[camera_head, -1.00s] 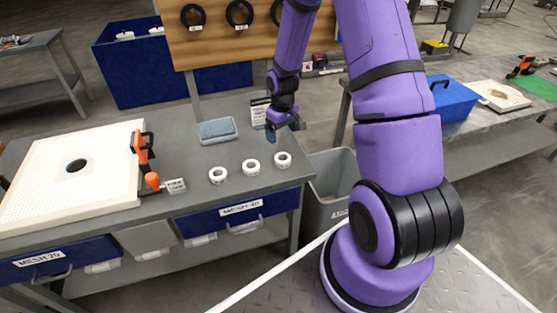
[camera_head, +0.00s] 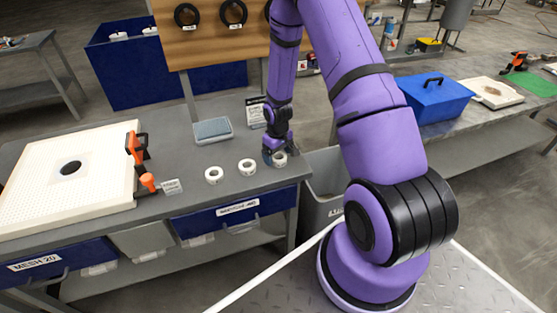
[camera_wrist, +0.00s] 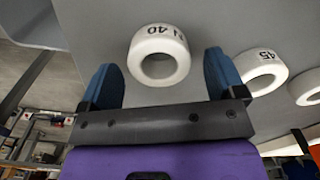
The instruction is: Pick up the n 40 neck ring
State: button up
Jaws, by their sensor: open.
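The N 40 neck ring (camera_wrist: 150,42) is a white ring with a dark "N 40" marking in the wrist view, lying flat on the grey bench. In the head view it is the rightmost of three white rings (camera_head: 281,161), partly hidden by my gripper. My gripper (camera_wrist: 158,62) is open, with one blue finger on each side of the ring in the wrist picture. The fingers appear apart from it. In the head view my gripper (camera_head: 274,151) points down, right at the ring; its exact height above the bench is unclear.
A ring marked 45 (camera_wrist: 268,66) lies beside it; another white ring (camera_head: 214,175) is further left. A grey-blue tray (camera_head: 212,130) and a small sign (camera_head: 256,112) stand behind. A perforated white plate (camera_head: 40,185) with an orange clamp (camera_head: 137,150) is at left.

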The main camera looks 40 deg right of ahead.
jog(key=shift+f, duration=0.5)
jog(key=c, duration=1)
jog(key=shift+r, duration=0.2)
